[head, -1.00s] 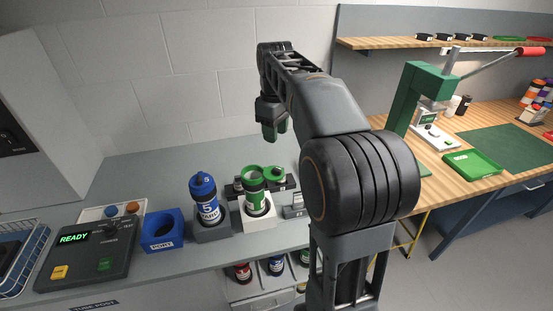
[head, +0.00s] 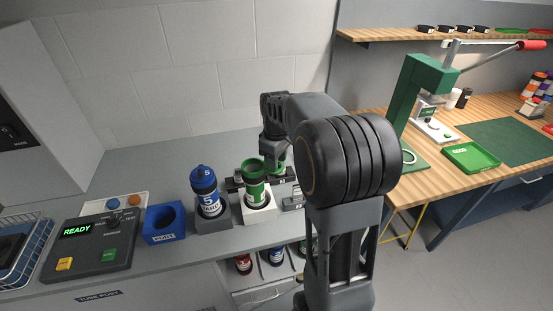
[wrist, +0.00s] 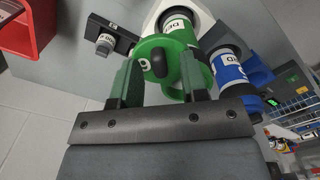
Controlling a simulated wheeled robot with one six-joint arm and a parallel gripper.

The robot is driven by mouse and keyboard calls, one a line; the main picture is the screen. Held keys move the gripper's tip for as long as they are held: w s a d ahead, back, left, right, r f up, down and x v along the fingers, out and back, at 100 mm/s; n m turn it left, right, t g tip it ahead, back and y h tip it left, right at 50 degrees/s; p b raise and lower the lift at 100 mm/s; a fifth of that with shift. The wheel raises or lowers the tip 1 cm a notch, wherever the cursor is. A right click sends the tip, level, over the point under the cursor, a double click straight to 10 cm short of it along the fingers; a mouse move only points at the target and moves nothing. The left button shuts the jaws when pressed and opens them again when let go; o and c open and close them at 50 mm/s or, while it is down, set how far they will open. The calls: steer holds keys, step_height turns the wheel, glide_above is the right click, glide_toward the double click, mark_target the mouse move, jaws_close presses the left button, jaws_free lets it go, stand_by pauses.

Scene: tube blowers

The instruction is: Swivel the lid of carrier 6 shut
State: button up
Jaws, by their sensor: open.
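Carrier 6 (head: 254,192) is a green tube standing upright in a white holder, its top open in the head view. It also shows in the wrist view (wrist: 181,36). Its green lid (wrist: 147,75), marked 6 and with a dark raised knob (wrist: 158,63), is swung out to the side of the tube's mouth. My gripper (wrist: 159,64) is open, with its two green fingers on either side of the knob; I cannot tell whether they touch it.
Blue carrier 5 (head: 205,190) stands upright with its lid on, just left of carrier 6. A blue port block (head: 164,224) and a control box reading READY (head: 100,245) are further left. A dark rack (head: 233,184) is behind. The wall is close behind the counter.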

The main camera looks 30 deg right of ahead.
steer(key=shift+f, duration=0.15)
jaws_close()
stand_by(0.4)
